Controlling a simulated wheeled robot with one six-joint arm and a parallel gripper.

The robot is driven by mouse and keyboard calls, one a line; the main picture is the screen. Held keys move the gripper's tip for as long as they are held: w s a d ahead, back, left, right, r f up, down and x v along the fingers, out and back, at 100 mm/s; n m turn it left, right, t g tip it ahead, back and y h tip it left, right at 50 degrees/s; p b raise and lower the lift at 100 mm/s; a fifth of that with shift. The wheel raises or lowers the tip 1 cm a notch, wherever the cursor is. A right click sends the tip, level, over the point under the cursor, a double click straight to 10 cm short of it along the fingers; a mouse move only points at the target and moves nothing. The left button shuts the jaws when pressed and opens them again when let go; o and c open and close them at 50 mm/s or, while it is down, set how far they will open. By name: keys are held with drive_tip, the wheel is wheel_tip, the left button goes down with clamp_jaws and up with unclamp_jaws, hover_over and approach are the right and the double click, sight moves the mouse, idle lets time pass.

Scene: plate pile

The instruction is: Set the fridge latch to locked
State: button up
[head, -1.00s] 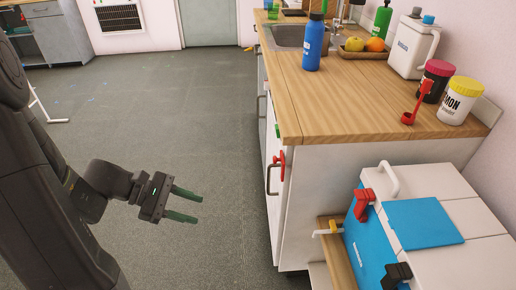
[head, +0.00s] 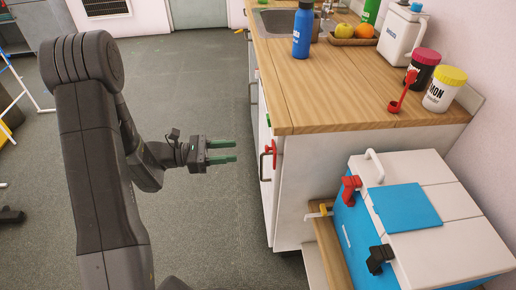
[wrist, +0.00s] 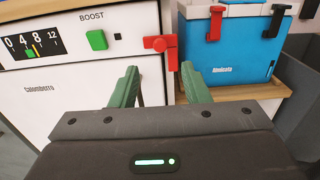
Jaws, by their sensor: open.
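A red latch (head: 275,152) sits on the front of the white under-counter unit (head: 345,172), close to a dark bar handle. In the wrist view the red latch (wrist: 157,43) has an arm reaching left and a part hanging down, at the unit's right front edge. Whether this unit is the fridge I cannot tell; its label seems to read "Colomberro". My gripper (head: 235,151) is open and empty, left of the latch and apart from it in the head view. In the wrist view the latch shows beyond and above the gap between the green fingers (wrist: 160,85).
A blue and white cooler (head: 440,235) with one red and one black latch stands right of the unit on a wooden shelf. A green BOOST switch (wrist: 96,40) is left of the red latch. The countertop (head: 350,85) holds a bottle and jars.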

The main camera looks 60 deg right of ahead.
drive_tip(key=x, duration=0.9)
drive_tip(key=shift+c, duration=0.2)
